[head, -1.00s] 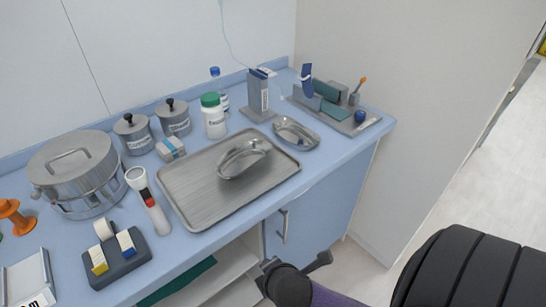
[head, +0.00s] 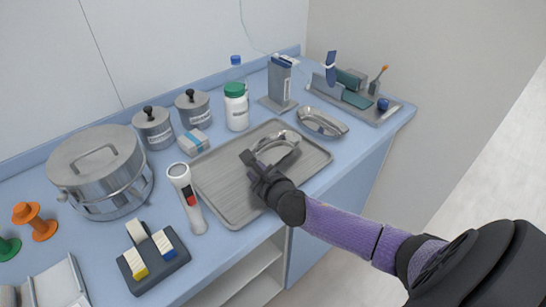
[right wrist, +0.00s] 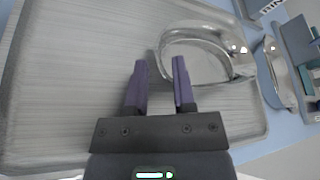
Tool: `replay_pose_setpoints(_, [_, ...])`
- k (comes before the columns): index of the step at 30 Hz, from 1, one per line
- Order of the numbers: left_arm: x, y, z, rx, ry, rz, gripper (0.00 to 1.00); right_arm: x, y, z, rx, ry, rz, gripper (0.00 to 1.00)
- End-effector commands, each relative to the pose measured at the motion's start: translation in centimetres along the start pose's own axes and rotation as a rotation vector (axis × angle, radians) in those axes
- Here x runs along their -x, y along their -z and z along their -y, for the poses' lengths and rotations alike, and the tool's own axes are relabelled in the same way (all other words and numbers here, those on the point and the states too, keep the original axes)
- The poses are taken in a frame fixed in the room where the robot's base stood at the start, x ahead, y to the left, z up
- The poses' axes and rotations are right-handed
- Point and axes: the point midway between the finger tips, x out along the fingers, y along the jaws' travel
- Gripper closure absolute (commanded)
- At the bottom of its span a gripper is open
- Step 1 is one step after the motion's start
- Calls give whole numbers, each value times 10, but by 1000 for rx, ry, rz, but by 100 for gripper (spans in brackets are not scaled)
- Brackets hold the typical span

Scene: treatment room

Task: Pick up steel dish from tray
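The steel dish (head: 276,143) is a shiny kidney-shaped bowl on the steel tray (head: 222,196), towards the tray's right part. My right gripper (head: 266,165) is over the tray beside the dish's near side and partly covers it. In the right wrist view the two purple fingers (right wrist: 159,75) are apart with tray surface between them. The dish (right wrist: 200,60) lies just ahead and to the right of the fingertips there; I cannot tell whether they touch it. My left gripper is not in view.
A second steel kidney dish (head: 322,122) sits on the counter right of the tray. A flashlight (head: 185,195), a white bottle with green cap (head: 236,108) and a small box (head: 194,142) stand close around the tray. A large steel pot (head: 98,172) is at left.

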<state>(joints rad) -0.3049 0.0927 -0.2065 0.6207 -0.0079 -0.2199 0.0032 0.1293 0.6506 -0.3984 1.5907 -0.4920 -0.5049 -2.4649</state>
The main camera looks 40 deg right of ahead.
Motion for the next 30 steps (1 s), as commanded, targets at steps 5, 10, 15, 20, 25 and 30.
replay_pose_setpoints(5, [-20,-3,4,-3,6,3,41,-34,8,-1,-4,0,-1,68])
replay_pose_setpoints(10, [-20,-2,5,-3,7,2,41,-39,5,1,-4,-1,-1,68])
replay_pose_setpoints(15, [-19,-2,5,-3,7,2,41,-38,5,1,-5,-1,-1,85])
replay_pose_setpoints(20, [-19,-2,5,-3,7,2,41,-38,5,1,-5,-1,-1,100])
replay_pose_setpoints(25, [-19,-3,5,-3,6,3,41,-38,5,1,-5,-1,-1,100])
replay_pose_setpoints(30, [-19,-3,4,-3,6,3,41,-38,4,1,-5,-1,-1,100])
